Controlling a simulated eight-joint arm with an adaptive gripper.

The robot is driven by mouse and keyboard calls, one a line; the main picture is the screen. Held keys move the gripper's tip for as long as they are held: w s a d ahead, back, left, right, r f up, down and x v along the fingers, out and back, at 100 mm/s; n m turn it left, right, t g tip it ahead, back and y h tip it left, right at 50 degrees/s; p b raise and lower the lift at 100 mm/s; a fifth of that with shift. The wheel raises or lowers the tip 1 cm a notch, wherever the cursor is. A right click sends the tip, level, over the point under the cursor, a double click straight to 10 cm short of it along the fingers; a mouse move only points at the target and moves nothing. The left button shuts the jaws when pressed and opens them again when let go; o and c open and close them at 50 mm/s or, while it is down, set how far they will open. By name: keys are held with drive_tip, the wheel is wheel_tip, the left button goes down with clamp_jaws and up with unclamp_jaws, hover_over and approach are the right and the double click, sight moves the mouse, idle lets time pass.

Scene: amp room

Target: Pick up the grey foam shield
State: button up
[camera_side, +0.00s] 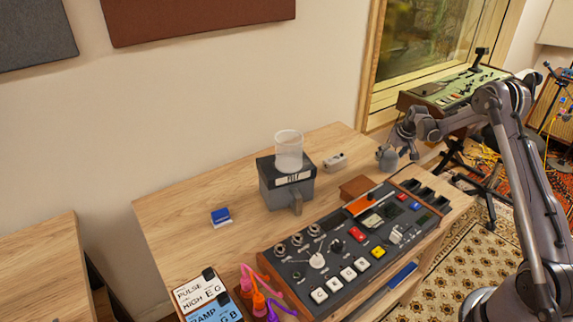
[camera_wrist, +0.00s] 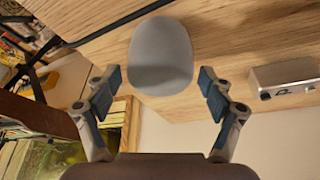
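The grey foam shield (camera_wrist: 160,52) is a rounded, smooth grey piece in the middle of the wrist view. It also shows in the side view (camera_side: 387,159) near the right back part of the wooden table. My gripper (camera_wrist: 160,90) is open and empty, with blue-padded fingertips to the left and right of the shield and a visible gap on each side. In the side view my gripper (camera_side: 404,138) is just above and right of the shield. I cannot tell whether the shield's base is between the fingers or beyond them.
A small silver box (camera_wrist: 285,77) lies right of the shield in the wrist view; it is left of the shield in the side view (camera_side: 335,161). A grey box with a clear cup (camera_side: 289,150) stands farther left. A control console (camera_side: 350,240) fills the front.

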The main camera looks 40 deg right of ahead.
drive_tip(key=c, duration=0.4)
drive_tip(key=shift+c, duration=0.2)
